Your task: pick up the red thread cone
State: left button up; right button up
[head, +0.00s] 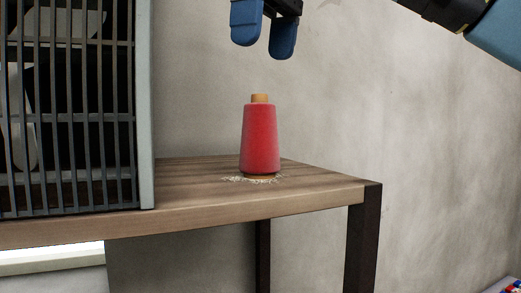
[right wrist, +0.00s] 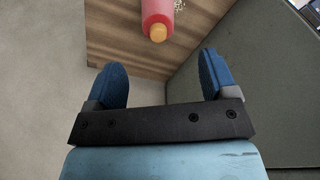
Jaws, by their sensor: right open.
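The red thread cone (head: 260,138) stands upright on the wooden table (head: 310,194), near its right end. Its tan core tip shows at the top, and pale specks lie around its base. My right gripper (head: 265,40) is above the cone, apart from it, with its two blue fingers spread and nothing between them. In the right wrist view the cone (right wrist: 158,14) shows at the top edge, cut off, beyond the open fingers (right wrist: 162,80). My left gripper is in neither view.
A grey barred rack or cage (head: 146,110) stands on the table to the left of the cone. A plain grey wall (head: 420,130) is behind and to the right. The table top around the cone is otherwise clear. A colourful item shows at the bottom right corner.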

aim_at(258, 103)
jog(key=f, duration=0.1)
jog(key=w+f, duration=0.1)
jog(key=f, duration=0.2)
jog(key=shift+w+a+f+b, duration=0.25)
jog(key=shift+w+f+b, duration=0.05)
jog(key=shift+w+b, duration=0.1)
jog(key=shift+s+f, duration=0.25)
jog(key=shift+f, duration=0.1)
notch_tip(258, 103, down, 5)
jog(key=shift+a+r, duration=0.15)
jog(key=shift+r, duration=0.05)
jog(key=shift+s, duration=0.15)
jog(key=shift+a+r, duration=0.1)
jog(key=c, duration=1)
